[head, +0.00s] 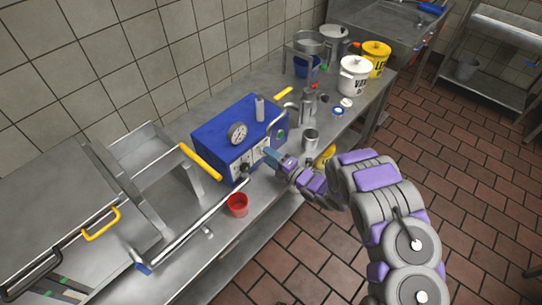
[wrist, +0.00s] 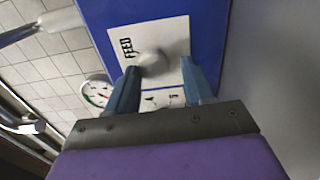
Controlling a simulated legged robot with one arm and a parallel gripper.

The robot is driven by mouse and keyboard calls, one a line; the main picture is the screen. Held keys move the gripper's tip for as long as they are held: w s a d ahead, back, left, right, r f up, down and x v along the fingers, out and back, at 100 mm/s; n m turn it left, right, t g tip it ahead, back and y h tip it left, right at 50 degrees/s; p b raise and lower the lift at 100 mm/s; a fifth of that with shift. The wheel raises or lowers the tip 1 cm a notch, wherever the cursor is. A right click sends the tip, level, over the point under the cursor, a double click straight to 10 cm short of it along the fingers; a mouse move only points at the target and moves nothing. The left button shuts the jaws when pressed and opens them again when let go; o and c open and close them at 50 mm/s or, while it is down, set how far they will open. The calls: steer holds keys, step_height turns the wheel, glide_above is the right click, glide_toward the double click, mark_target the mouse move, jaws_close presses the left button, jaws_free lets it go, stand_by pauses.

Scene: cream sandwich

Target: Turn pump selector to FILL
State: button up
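The blue pump box (head: 215,138) stands on the steel counter, with a dial gauge on top and white labels and knobs on its front. In the wrist view, a blurred grey knob (wrist: 153,62) sits on a white label (wrist: 172,32) reading FEED. My gripper (wrist: 160,66) is open, its two blue fingers apart, with the knob between or just beyond their tips; I cannot tell if they touch it. In the head view my gripper (head: 270,156) is at the right part of the box's front. No FILL marking is legible.
A red cup (head: 237,205) stands in front of the box. A metal cup (head: 310,139) and a metal bottle (head: 306,108) stand to its right. White (head: 354,76) and yellow (head: 376,58) buckets stand farther back.

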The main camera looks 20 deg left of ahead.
steer(key=shift+o, duration=1.1)
steer(key=shift+w+r, duration=0.1)
steer(key=shift+d, duration=0.4)
steer(key=p+v, duration=0.2)
steer(key=v, duration=1.4)
steer(key=shift+s+d, duration=0.15)
steer(key=shift+s, duration=0.2)
